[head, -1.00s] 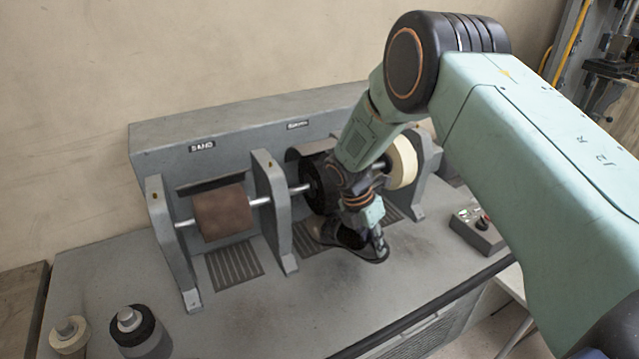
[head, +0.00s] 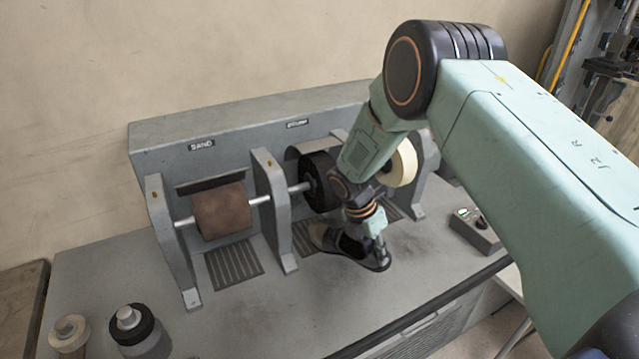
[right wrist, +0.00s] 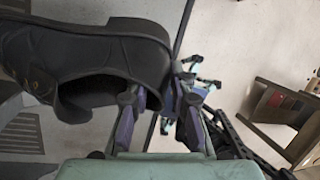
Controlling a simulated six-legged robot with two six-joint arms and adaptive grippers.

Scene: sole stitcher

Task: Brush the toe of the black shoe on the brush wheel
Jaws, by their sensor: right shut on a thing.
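The black shoe (head: 328,240) is held low over the machine's bench, its toe pointing left and lying below and in front of the black brush wheel (head: 318,182). A gap seems to show between the toe and the wheel, but the arm hides part of this area. My right gripper (head: 379,252) is shut on the shoe's heel end. In the right wrist view the shoe (right wrist: 85,55) fills the upper left, and the gripper's fingers (right wrist: 158,102) close on the back of its collar. The toe is out of that view. My left gripper is not seen.
Left of the brush is a brown sanding roller (head: 222,212) between grey uprights (head: 272,210). A cream wheel (head: 402,163) is partly behind my arm. A control box (head: 475,230) with a green light stands right. Spare wheels (head: 140,330) sit front left.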

